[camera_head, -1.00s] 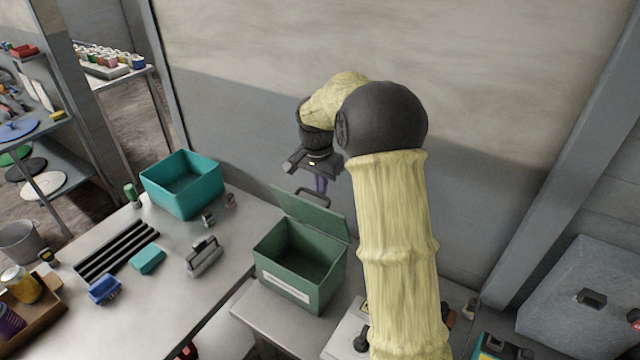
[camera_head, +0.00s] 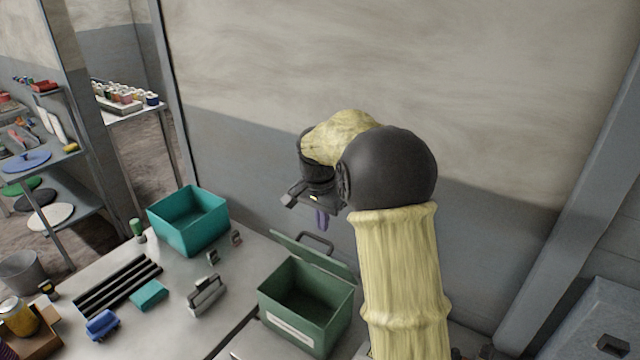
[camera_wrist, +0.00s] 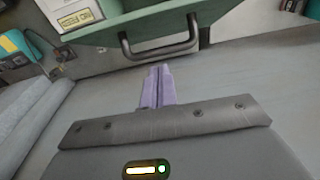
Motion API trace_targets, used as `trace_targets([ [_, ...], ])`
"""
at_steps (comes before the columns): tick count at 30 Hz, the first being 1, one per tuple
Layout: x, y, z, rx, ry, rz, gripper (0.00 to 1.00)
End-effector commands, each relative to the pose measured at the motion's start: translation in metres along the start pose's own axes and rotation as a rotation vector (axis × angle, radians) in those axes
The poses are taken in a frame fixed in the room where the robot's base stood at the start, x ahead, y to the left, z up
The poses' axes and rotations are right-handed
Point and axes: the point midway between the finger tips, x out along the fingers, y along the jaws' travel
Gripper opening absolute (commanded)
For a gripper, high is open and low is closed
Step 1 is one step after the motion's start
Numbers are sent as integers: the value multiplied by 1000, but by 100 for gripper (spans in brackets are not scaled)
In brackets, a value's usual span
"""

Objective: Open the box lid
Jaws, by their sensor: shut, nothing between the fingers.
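The green box (camera_head: 283,312) stands at the lower middle of the head view, with a pale label on its front. Its mouth is uncovered and the inside looks empty. The green lid (camera_head: 335,268) stands raised along the box's back edge, with a dark loop handle (camera_head: 318,240) at its outer edge. My gripper (camera_head: 321,225), with purple fingers, is shut and empty, just above and behind the lid by the handle. In the wrist view the shut fingers (camera_wrist: 160,78) point toward the handle (camera_wrist: 160,46). I cannot tell whether they touch it.
A teal bin (camera_head: 188,222), a grey clamp-like tool (camera_head: 207,294), black bars (camera_head: 118,287) and a blue brush-like item (camera_head: 102,325) are on the workbench left of the box. A grey wall (camera_head: 240,150) rises close behind my gripper. My arm covers the area right of the box.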

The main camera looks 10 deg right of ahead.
Motion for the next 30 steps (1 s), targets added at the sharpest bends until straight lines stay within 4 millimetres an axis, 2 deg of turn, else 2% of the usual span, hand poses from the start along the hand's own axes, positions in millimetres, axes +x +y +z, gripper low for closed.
trace_targets([
  [18, -123, 0, 0, -1, 2, -3, 0],
  [24, -145, 0, 0, 0, 0, -1, 0],
  [30, -147, 0, 0, 0, -1, 0, 0],
])
